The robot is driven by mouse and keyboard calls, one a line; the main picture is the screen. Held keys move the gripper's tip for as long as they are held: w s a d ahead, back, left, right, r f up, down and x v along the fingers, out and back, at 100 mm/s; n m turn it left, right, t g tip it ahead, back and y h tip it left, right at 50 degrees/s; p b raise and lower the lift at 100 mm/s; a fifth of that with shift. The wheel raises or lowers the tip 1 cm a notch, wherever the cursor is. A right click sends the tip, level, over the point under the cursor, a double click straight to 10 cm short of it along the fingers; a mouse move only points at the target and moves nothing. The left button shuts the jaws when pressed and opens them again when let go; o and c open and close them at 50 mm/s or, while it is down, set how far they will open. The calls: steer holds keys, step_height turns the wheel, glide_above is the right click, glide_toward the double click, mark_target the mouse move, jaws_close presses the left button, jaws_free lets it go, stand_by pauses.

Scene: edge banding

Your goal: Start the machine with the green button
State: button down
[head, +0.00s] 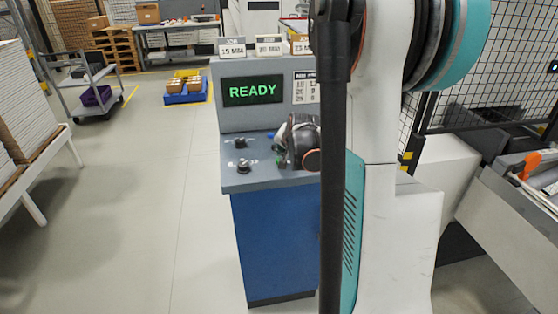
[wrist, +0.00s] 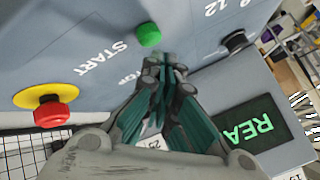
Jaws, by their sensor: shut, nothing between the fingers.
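The green button (wrist: 149,34) is on the grey panel in the wrist view, beside the word START. My gripper (wrist: 166,60) is shut and empty, its fingertips just below and right of the button in that picture. A small gap shows between them; I cannot tell how far the tips are from the panel. In the head view my gripper (head: 284,142) is over the right part of the console top (head: 262,180), partly hidden by my arm. The console display (head: 252,90) reads READY in green.
A red mushroom button on a yellow base (wrist: 50,108) is at the left in the wrist view, and a black knob (wrist: 236,40) is at the right. In the head view two selector knobs (head: 244,166) are left of my gripper. The floor (head: 150,210) left of the console is clear.

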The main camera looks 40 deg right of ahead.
steer(key=shift+f, duration=0.1)
steer(key=shift+f+b, duration=0.3)
steer(key=shift+b, duration=0.05)
